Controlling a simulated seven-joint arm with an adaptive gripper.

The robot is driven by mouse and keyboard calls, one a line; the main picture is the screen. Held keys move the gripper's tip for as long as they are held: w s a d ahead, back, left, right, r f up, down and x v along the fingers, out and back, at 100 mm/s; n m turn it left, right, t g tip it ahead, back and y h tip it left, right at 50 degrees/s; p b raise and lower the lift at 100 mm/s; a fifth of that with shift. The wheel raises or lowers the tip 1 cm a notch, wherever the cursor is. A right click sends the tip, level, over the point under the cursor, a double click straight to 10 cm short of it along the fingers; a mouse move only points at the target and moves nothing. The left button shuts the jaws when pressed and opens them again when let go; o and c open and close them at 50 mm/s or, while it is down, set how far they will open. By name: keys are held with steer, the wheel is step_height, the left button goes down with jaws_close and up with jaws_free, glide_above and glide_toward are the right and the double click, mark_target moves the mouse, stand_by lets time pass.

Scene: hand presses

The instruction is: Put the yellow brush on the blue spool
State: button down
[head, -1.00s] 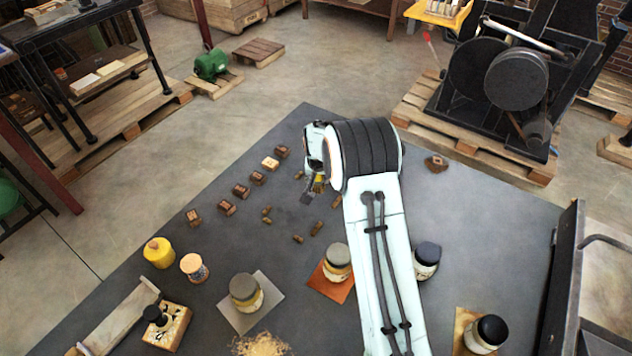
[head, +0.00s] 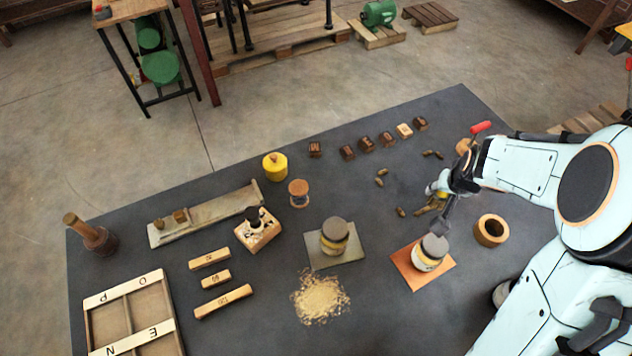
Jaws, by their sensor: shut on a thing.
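My gripper (head: 442,204) is at the right of the dark table in the head view, partly hidden by its own links. It is shut on a small yellow thing (head: 428,208), which I take for the yellow brush; its shape is mostly hidden. One spool (head: 298,190) stands upright left of the middle of the table, with orange-brown wooden ends. Its winding is too small for me to tell if it is blue. The gripper is well to the right of this spool and apart from it.
A yellow pot (head: 275,166) stands close behind the spool. A wooden block with a dark knob (head: 257,230) is to its left front. Jars stand on a grey sheet (head: 350,258) and an orange sheet (head: 408,268). Small type blocks (head: 367,144) line the back.

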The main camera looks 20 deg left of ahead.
steer(key=s+a+r+n+g+y, duration=0.25)
steer(key=s+a+n, duration=0.4)
steer(key=a, duration=0.35)
steer(key=s+a+r+n+g+y, duration=0.15)
steer(key=s+a+r+n, duration=0.4)
steer(key=a, duration=0.55)
steer(key=n, duration=0.2)
glide_toward(293, 183)
steer(key=shift+s+a+f+t, duration=0.15)
steer(key=shift+a+f+t, duration=0.1)
steer(key=shift+a, duration=0.15)
steer(key=shift+s+a+f+t, duration=0.15)
steer(key=shift+s+a+f, duration=0.05)
steer(key=shift+a, duration=0.2)
steer(key=shift+w+a+f, duration=0.1)
steer(key=shift+w+f, duration=0.05)
steer(key=shift+f, duration=0.05)
steer(key=shift+w+a+f, duration=0.1)
steer(key=shift+w+f, duration=0.05)
steer(key=shift+f, duration=1.65)
steer(key=c, duration=0.8)
jaws_free()
steer(key=shift+f, duration=0.1)
